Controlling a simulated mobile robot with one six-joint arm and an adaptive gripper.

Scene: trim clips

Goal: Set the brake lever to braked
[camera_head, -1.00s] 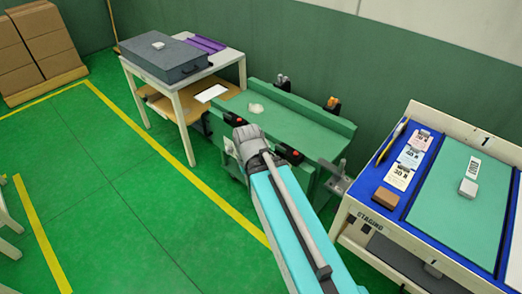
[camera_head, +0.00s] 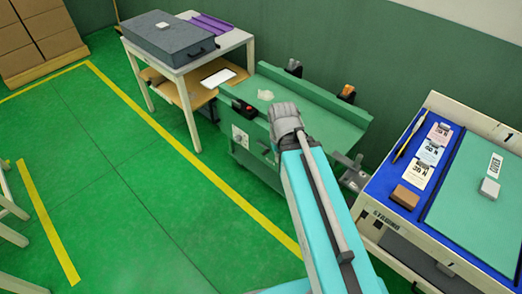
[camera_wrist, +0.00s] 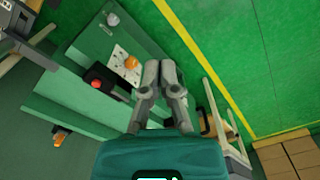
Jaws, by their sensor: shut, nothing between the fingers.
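The green bench (camera_head: 318,117) stands against the wall in the head view. A white marked plate (camera_head: 240,136) is on its front. In the wrist view the plate (camera_wrist: 117,52) carries an orange knob (camera_wrist: 131,63), perhaps the brake lever's end; its setting is unclear. A grey lever-like part (camera_head: 352,168) stands at the bench's right end. My gripper (camera_wrist: 160,64) is shut and empty, its fingertips together, just right of the orange knob in the picture. I cannot tell how far apart in depth they are. In the head view my arm hides the fingers.
A red button on a black box (camera_head: 243,108) sits on the bench's front edge. A white table with a grey case (camera_head: 170,40) stands at left, a blue-edged staging table (camera_head: 385,185) at right. The green floor (camera_head: 130,180) in front is open.

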